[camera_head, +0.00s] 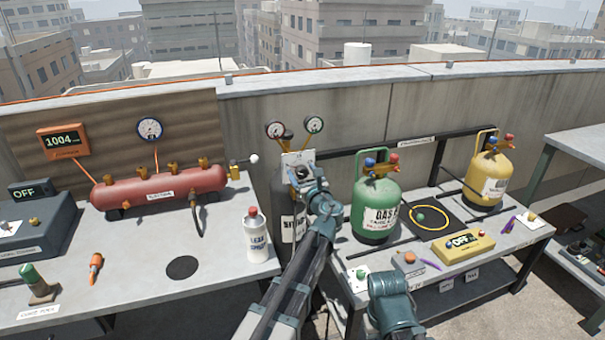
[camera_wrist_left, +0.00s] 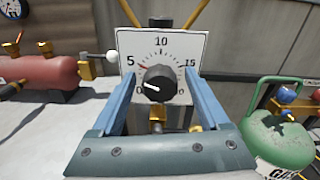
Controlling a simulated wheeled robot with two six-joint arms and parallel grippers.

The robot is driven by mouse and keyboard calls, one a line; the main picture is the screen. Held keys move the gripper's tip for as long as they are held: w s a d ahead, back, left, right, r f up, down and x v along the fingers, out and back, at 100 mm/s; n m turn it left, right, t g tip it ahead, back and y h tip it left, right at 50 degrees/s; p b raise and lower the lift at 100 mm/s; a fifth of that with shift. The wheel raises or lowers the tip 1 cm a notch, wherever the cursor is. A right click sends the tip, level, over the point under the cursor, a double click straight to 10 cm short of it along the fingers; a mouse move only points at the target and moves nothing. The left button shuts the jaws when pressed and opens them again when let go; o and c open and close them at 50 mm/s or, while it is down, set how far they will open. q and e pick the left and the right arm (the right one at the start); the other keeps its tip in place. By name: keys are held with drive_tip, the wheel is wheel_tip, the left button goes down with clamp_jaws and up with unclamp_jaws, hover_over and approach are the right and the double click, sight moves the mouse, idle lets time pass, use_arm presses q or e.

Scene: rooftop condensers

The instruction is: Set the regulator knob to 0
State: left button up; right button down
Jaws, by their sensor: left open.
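The regulator knob (camera_wrist_left: 160,84) is black and sits in front of a white dial plate (camera_wrist_left: 180,50) marked 5, 10 and 15. Its white pointer line points left, below the 5 and above the dial's lower left end. A small red mark shows on the plate near the 5. My left gripper (camera_wrist_left: 160,92) is open, with one blue finger on each side of the knob and visible gaps between. In the head view the left gripper (camera_head: 304,178) is in front of the dial plate (camera_head: 298,158) and hides most of the knob.
Two gauges (camera_head: 314,125) stand above the dial. A red manifold (camera_head: 160,187) and a white leak spray bottle (camera_head: 255,236) are to the left. A green gas cylinder (camera_head: 376,208) stands close on the right, with a yellow cylinder (camera_head: 488,178) beyond.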

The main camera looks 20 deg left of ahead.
use_arm(q)
drive_tip(key=shift+c, duration=0.2)
clamp_jaws()
drive_tip(key=shift+n, duration=0.3)
drive_tip(key=n, duration=0.6)
drive_tip(key=shift+s+n, duration=0.1)
drive_tip(key=shift+n, duration=0.2)
drive_tip(key=n, duration=0.6)
drive_tip(key=shift+f, duration=0.1)
drive_tip(key=shift+n, duration=0.3)
drive_tip(key=shift+o, duration=0.2)
unclamp_jaws()
